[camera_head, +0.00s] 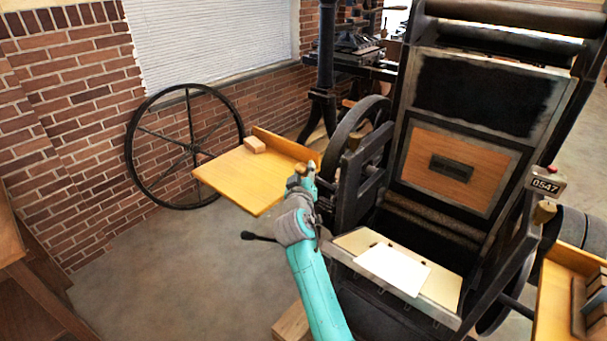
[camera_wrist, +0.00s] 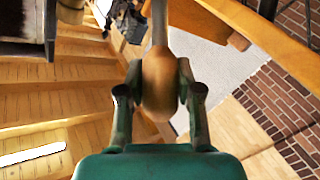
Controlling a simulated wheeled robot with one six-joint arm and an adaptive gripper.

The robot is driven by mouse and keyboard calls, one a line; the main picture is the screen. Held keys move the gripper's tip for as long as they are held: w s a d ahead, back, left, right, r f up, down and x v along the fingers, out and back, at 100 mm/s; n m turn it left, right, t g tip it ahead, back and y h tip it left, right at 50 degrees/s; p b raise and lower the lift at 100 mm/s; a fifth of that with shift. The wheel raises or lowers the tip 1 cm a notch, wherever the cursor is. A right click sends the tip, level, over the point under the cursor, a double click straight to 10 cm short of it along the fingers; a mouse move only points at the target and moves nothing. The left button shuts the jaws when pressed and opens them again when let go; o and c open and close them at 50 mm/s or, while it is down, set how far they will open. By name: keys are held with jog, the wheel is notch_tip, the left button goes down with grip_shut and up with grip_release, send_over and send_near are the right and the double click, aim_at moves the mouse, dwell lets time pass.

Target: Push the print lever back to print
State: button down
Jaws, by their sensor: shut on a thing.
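My gripper (camera_head: 303,180) is at the left side of the hand press, by the right edge of a wooden side shelf. In the wrist view its two fingers (camera_wrist: 158,88) are closed around the brown wooden handle (camera_wrist: 157,72) of the print lever. The lever's metal rod (camera_wrist: 160,24) runs away from the handle toward the top of that view. In the head view my gripper and wrist hide most of the lever. The hand press (camera_head: 400,140) has a dark upper plate and a wooden panel. A white sheet (camera_head: 393,268) lies on its tilted front board.
The wooden shelf (camera_head: 232,182) with a small block (camera_head: 255,144) is just left of my gripper. A black-knobbed rod (camera_head: 258,237) sticks out below it. A spoked wheel (camera_head: 186,146) leans against the brick wall. Another wooden tray (camera_head: 565,295) is at right. The floor at left is clear.

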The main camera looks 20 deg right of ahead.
jog(key=w+d+r+m+g+y, duration=0.1)
jog(key=w+d+r+g, duration=0.1)
jog(key=d, duration=0.4)
jog(key=w+d+r+m+g+y, duration=0.2)
jog(key=w+d+r+g, duration=0.1)
jog(key=w+d+r, duration=0.2)
jog(key=shift+w+d+r+g+y, duration=0.3)
jog(key=shift+w+d, duration=0.8)
jog(key=shift+w, duration=0.15)
jog(key=shift+d, duration=0.1)
jog(key=c, duration=0.7)
grip_release()
jog(key=shift+d, duration=0.1)
jog(key=shift+c, duration=0.2)
jog(key=shift+f, duration=0.1)
jog(key=v, duration=1.2)
